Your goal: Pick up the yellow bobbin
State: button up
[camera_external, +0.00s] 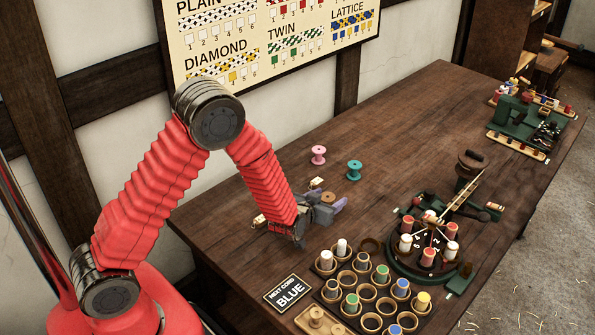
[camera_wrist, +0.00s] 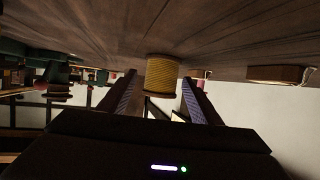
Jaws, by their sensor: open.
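A yellow bobbin (camera_wrist: 163,76) with a brown rim stands on the table ahead of my gripper in the wrist view, which shows the table upside down. My gripper (camera_wrist: 159,86) is open, with one finger on each side of the bobbin's line; I cannot tell whether the bobbin is fully between the fingertips. In the external view my gripper (camera_external: 331,203) is low over the table, and a brown round top, seemingly this bobbin's, shows at its fingers. The bobbin's yellow body is hidden there.
A pink bobbin (camera_external: 318,154) and a teal bobbin (camera_external: 354,170) stand behind my gripper. A rack of cups (camera_external: 369,306) with several bobbins, one yellow-topped, is in front, beside a "BLUE" card (camera_external: 288,293). A round braiding stand (camera_external: 425,262) is at right. The table's middle is clear.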

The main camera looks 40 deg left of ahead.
aim_at(333, 196)
jog(key=shift+x, duration=1.7)
jog(key=shift+c, duration=0.6)
jog(key=c, duration=1)
notch_tip(333, 196, up, 10)
